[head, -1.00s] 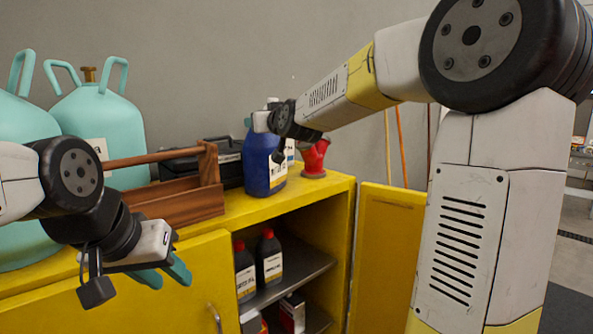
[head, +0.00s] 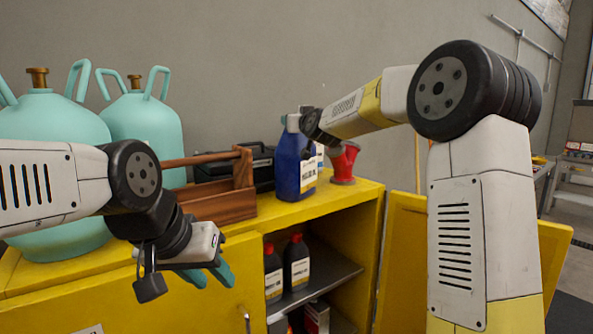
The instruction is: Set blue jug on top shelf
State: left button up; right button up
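The blue jug (head: 291,172), with a white label, stands upright on the yellow cabinet's top (head: 335,197). My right arm reaches across to it from the right. My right gripper (head: 309,145) is at the jug's upper right side, beside its neck. Its fingers are mostly hidden, so I cannot tell whether they grip the jug. My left gripper (head: 209,276), with teal fingertips, hangs in front of the cabinet at the left. Its fingers are apart with nothing between them. The open cabinet shows an inner shelf (head: 325,275) holding dark bottles (head: 296,262) with red caps.
A wooden tool carrier (head: 220,200), a black case (head: 262,168) and a red funnel-like item (head: 343,163) stand near the jug. Two teal gas cylinders (head: 150,125) are at the left. The yellow cabinet door (head: 402,255) hangs open at the right.

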jog(key=shift+c, duration=0.3)
grip_shut()
jog(key=shift+r, duration=0.35)
jog(key=shift+r, duration=0.1)
